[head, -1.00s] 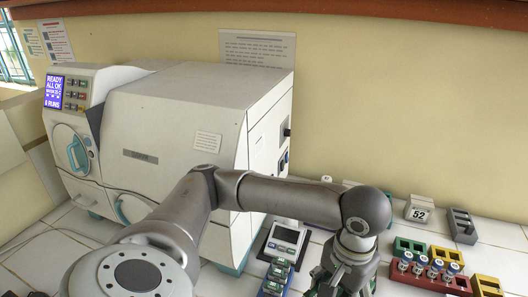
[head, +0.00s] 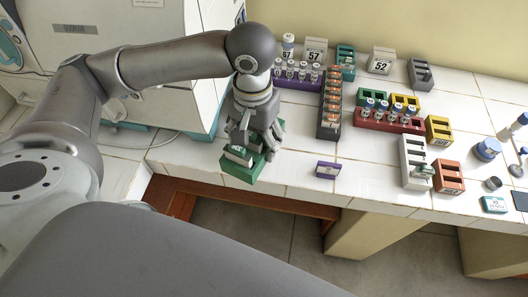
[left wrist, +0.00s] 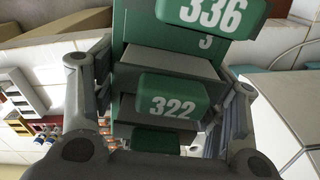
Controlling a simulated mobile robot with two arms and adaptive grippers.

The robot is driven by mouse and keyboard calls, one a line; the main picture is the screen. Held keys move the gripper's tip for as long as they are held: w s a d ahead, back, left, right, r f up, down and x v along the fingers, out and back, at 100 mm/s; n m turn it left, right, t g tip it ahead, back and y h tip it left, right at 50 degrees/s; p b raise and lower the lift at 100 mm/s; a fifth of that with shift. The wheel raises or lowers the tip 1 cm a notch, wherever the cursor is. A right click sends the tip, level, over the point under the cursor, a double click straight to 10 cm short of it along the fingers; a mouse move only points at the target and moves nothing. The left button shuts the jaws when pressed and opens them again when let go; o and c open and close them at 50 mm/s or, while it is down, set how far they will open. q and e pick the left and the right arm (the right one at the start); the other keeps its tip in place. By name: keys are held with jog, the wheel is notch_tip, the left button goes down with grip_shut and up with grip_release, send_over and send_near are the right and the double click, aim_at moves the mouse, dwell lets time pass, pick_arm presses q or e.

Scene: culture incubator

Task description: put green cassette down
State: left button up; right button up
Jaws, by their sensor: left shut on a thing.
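The green cassette (head: 240,170) is in my left gripper (head: 258,146), in front of the white machine and over the front edge of the counter in the head view. I cannot tell whether it touches the counter. In the left wrist view the green cassette (left wrist: 132,55) sits between the two fingers of my left gripper (left wrist: 160,88). It has grey slots and green tabs marked 336 and 322; a lower tab is partly hidden. My right gripper is not in view.
A white-tiled counter (head: 290,172) holds a small purple block (head: 327,169), a dark rack (head: 329,105), a purple vial rack (head: 284,83), a red vial rack (head: 385,121) and a white rack (head: 412,160). The white machine (head: 130,50) stands left. Bare tiles lie around the purple block.

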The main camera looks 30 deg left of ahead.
pick_arm(q)
notch_tip(320, 180, down, 14)
jog(key=d+m+b, duration=0.1)
jog(key=m+b, duration=0.6)
jog(key=b, duration=0.6)
notch_tip(320, 180, up, 2)
jog(key=d+r+m+p, duration=0.1)
jog(key=d+m, duration=0.2)
jog(key=m, duration=0.8)
jog(key=m+p, duration=0.4)
jog(key=m, duration=1.1)
send_over(285, 158)
jog(key=f, duration=0.6)
jog(key=shift+s+d+f, duration=0.15)
jog(key=shift+s+f, duration=0.2)
jog(key=shift+w+f, duration=0.3)
jog(key=shift+f, duration=0.15)
notch_tip(285, 158, down, 2)
jog(key=shift+f, duration=0.1)
jog(key=shift+w+f, duration=0.1)
jog(key=shift+f, duration=0.45)
